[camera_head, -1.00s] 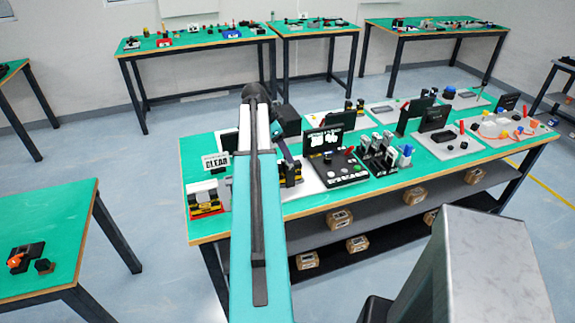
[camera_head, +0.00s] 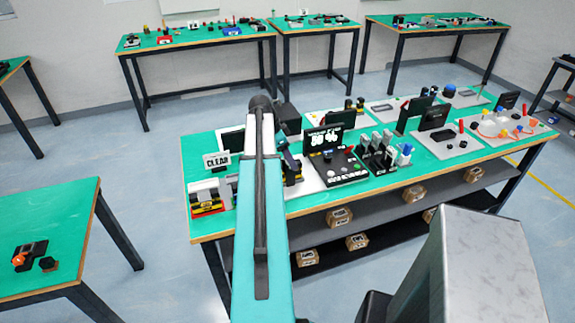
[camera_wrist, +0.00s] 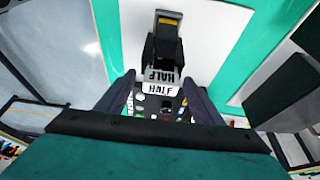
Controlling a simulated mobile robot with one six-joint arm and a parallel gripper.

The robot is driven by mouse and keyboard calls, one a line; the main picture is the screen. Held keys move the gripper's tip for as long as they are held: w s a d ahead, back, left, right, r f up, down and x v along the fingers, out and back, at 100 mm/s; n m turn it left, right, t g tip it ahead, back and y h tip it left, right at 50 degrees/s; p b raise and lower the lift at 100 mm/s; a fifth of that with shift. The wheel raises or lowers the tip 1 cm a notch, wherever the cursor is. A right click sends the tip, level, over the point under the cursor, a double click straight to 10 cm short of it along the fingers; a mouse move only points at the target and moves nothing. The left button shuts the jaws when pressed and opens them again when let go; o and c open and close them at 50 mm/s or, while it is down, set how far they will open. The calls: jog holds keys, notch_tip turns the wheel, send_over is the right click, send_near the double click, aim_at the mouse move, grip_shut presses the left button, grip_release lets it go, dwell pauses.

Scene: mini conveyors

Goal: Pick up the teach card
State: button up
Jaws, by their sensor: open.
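I cannot tell for sure which of these is the teach card. My gripper (camera_wrist: 158,92) is open, with one dark finger on each side of the card and a gap at each side. In the head view my arm hides much of this spot; a dark station panel with buttons (camera_head: 340,168) is to its right.
A lit screen (camera_head: 323,141) and several black uprights crowd the bench right of my arm. Small boxes (camera_head: 339,217) sit on the shelf below. Dark blocks (camera_wrist: 283,90) show at right in the wrist view.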

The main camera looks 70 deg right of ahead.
jog(key=c, duration=1.2)
jog(key=shift+r, duration=0.15)
jog(key=shift+r+b, duration=1.45)
jog(key=shift+r, duration=3.4)
